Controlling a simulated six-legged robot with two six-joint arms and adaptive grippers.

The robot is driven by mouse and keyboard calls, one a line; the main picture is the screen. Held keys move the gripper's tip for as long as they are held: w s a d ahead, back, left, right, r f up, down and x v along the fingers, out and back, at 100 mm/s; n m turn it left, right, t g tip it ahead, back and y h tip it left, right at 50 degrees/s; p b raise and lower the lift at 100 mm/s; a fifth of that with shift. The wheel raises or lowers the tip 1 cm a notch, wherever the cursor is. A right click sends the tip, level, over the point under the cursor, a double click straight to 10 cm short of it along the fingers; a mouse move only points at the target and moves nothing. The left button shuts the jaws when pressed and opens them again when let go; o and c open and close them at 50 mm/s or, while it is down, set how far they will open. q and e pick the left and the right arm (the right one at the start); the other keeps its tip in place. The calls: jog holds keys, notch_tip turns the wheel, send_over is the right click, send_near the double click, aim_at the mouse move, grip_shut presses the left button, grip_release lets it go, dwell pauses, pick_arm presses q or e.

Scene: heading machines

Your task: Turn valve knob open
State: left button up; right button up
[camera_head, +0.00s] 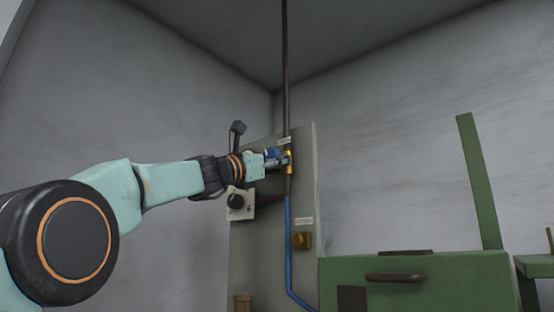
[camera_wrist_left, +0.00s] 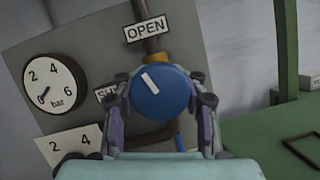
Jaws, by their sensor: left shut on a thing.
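The blue valve knob (camera_wrist_left: 160,93) sits on a brass fitting on the grey panel. In the left wrist view it is between the fingers of my left gripper (camera_wrist_left: 160,110), which is shut on it. The white mark on the knob's face slants up to the left, roughly toward the OPEN label (camera_wrist_left: 146,29). The SHUT label (camera_wrist_left: 105,94) is partly hidden by the left finger. In the head view my left gripper (camera_head: 277,158) reaches the panel at the pipe, covering part of the knob (camera_head: 272,153). My right gripper is in neither view.
A round pressure gauge (camera_wrist_left: 54,83) is left of the knob on the panel (camera_head: 304,203). A dark pipe (camera_head: 285,70) runs up from the valve, and a blue pipe (camera_head: 288,245) runs down. A green machine (camera_head: 450,278) stands to the right.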

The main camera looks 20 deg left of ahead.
pick_arm(q)
jog(key=shift+r, duration=0.15)
jog(key=o, duration=1.3)
jog(key=v, duration=0.7)
jog(key=shift+s+a, duration=0.2)
jog(key=shift+s, duration=0.1)
